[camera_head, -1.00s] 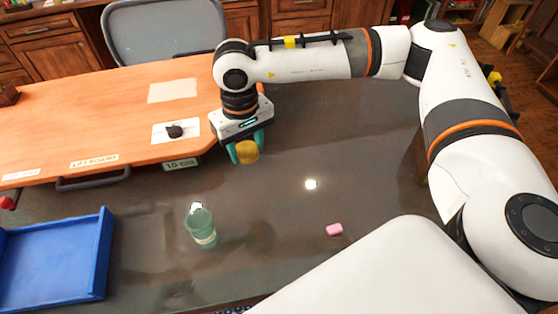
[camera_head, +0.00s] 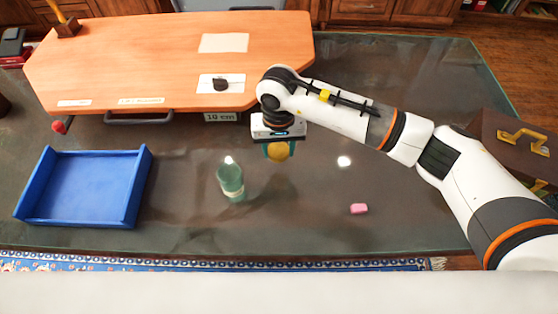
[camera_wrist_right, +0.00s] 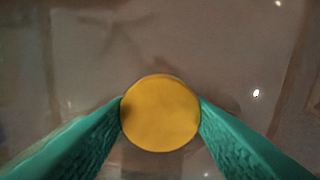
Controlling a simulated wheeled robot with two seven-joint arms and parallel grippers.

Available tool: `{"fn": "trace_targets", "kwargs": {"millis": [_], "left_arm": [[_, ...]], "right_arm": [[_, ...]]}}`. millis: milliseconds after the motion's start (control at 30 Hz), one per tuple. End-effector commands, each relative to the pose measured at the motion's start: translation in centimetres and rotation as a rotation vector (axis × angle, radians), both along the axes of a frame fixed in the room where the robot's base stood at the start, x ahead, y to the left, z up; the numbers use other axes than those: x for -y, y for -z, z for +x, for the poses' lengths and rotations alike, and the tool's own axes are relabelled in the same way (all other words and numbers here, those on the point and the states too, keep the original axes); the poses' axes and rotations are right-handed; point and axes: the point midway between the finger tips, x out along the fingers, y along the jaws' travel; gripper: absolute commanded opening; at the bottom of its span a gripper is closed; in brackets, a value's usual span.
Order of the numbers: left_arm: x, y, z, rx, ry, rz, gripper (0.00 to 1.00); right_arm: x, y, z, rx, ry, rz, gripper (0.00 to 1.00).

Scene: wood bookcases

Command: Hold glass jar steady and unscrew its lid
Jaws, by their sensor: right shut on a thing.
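The glass jar (camera_head: 231,182) is greenish and see-through, and stands on the dark glossy table in the head view, with no lid seen on it. The round yellow lid (camera_head: 278,152) is in my right gripper (camera_head: 278,149), above the table, up and to the right of the jar and apart from it. In the right wrist view the lid (camera_wrist_right: 160,113) sits between the two green fingers, which touch it on both sides. My left gripper is not in view.
A blue tray (camera_head: 142,200) lies to the left on the table. A small pink block (camera_head: 358,209) lies to the right. A raised orange wooden board (camera_head: 150,60) with a dark object (camera_head: 220,84) is at the back. A brown case (camera_head: 505,150) stands at far right.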

Motion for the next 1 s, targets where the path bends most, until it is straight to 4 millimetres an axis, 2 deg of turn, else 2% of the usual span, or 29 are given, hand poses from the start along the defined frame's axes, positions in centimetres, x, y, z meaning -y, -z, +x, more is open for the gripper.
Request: {"fn": "trace_targets", "kwargs": {"millis": [100,267,500,900,933,1000], "left_arm": [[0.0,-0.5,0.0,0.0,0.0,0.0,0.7],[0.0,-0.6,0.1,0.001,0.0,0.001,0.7],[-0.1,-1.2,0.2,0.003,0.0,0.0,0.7],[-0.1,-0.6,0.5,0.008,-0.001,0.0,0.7],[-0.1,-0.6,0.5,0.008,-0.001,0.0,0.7],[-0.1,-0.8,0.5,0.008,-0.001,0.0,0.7]], "right_arm": [[0.0,1.7,-0.1,-0.002,0.0,0.0,0.2],[0.0,2.9,0.0,0.0,-0.002,0.001,0.2],[0.0,5.9,0.0,-0.001,0.0,0.0,0.2],[0.0,6.7,0.0,0.003,-0.002,0.0,0.2],[0.0,6.6,0.0,0.003,-0.002,0.0,0.49],[0.0,6.5,0.0,0.002,-0.002,0.0,0.6]]}}
